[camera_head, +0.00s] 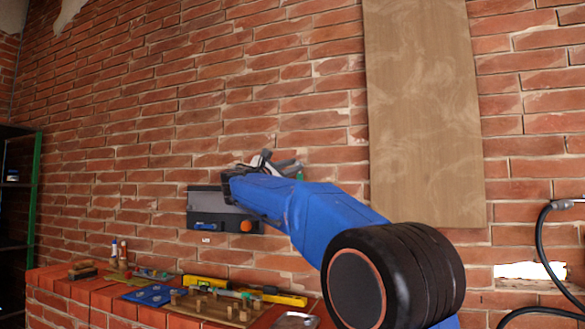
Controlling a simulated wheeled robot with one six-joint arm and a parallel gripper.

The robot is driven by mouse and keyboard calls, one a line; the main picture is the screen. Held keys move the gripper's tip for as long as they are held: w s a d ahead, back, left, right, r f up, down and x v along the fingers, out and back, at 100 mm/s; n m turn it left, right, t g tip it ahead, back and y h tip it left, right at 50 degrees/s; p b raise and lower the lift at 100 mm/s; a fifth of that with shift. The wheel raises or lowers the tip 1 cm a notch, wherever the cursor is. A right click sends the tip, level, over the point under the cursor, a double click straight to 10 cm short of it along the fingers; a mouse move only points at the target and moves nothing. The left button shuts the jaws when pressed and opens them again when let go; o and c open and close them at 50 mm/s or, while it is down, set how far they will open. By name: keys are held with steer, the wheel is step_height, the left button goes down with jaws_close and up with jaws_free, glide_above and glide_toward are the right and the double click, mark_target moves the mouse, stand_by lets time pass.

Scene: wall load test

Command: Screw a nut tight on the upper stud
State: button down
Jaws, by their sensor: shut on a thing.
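My blue arm reaches across the picture to the brick wall. My gripper (264,163) is at its far end, small and partly hidden by my wrist. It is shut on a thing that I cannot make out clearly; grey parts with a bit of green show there. A grey plate (199,203) is fixed on the wall just below and left of the wrist. It has a blue part (206,227) and an orange round part (246,226) along its lower edge. I cannot make out the upper stud or a nut; my arm covers part of the plate.
A brick ledge (50,283) below holds a yellow level (205,283), a board with small pegs (190,308), a blue tray (150,296) and small tools. A tall wooden panel (425,120) is on the wall at right. A black hose (543,240) hangs far right, a green-posted shelf (35,190) stands left.

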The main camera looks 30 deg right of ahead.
steer(key=shift+w+d, duration=0.15)
steer(key=shift+d, duration=0.05)
steer(key=c, duration=1.3)
jaws_free()
steer(key=shift+a, duration=0.1)
steer(key=s+a, duration=0.3)
steer(key=shift+a, duration=0.35)
steer(key=shift+c, duration=0.7)
